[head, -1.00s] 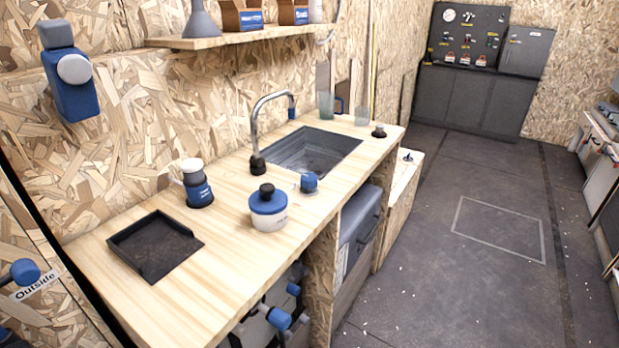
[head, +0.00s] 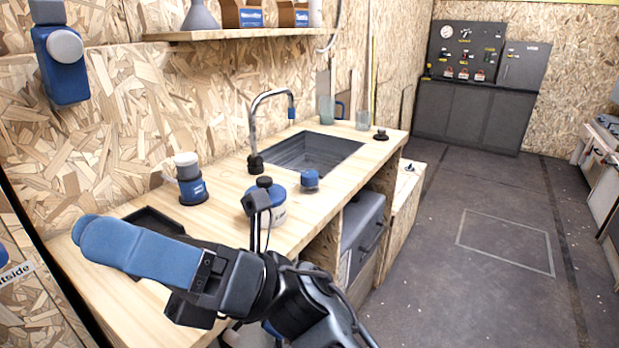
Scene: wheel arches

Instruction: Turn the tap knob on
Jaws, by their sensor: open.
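The tap (head: 255,115) is a curved metal spout on a black base, with a small blue tip over the sink (head: 318,150). A short blue knob (head: 310,180) stands on the counter at the front left corner of the sink; I take it as the tap knob. My gripper (head: 88,238) reaches in from the bottom, its long blue fingers pointing left, well apart from the knob. The fingers overlap in this view, so the gap between them is hard to see. It is open, and nothing shows held in it.
A blue and white jar (head: 277,215) with a black lid stands left of the knob, partly behind my arm. A blue and white container (head: 190,182) stands farther left. A black tray (head: 150,218) is partly hidden by my gripper. The floor at right is clear.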

